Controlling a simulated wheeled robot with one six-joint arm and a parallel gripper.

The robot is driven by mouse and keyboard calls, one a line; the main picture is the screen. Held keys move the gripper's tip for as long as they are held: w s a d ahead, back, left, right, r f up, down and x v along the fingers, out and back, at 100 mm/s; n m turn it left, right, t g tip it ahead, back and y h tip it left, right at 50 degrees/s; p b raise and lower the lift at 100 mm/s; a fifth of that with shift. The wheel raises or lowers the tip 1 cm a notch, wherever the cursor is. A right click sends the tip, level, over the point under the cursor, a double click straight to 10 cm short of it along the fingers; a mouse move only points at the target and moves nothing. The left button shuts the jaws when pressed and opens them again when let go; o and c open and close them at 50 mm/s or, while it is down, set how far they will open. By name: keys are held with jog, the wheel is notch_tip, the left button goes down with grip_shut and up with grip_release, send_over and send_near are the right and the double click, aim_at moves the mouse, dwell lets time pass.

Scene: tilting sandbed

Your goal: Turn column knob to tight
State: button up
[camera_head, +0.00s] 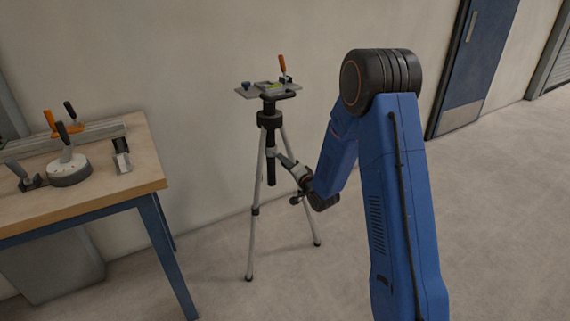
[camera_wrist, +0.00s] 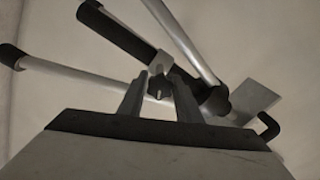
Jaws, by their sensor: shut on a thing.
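A tripod (camera_head: 259,190) with silver legs and a black centre column (camera_head: 271,172) stands on the floor by the wall. In the wrist view the black column (camera_wrist: 125,33) runs diagonally at the top. A small dark column knob (camera_wrist: 158,87) sits beside a grey collar (camera_wrist: 160,66), between the two fingertips. My gripper (camera_wrist: 159,84) is shut on the knob, one finger on each side. In the head view my gripper (camera_head: 279,156) meets the tripod at the column from the right. The knob is hidden there, and any marking on it cannot be read.
On the tripod's top is a plate (camera_head: 285,94) with an orange-handled part (camera_head: 282,67). A wooden workbench (camera_head: 145,160) with clamps and a round base (camera_head: 69,171) stands at the left. A grey bin (camera_head: 50,270) is under it. Floor between bench and tripod is clear.

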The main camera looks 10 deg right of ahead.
jog(key=m, duration=0.3)
jog(key=shift+m, duration=2.2)
jog(key=shift+f, duration=0.1)
jog(key=o, duration=1)
jog(key=shift+s, duration=0.1)
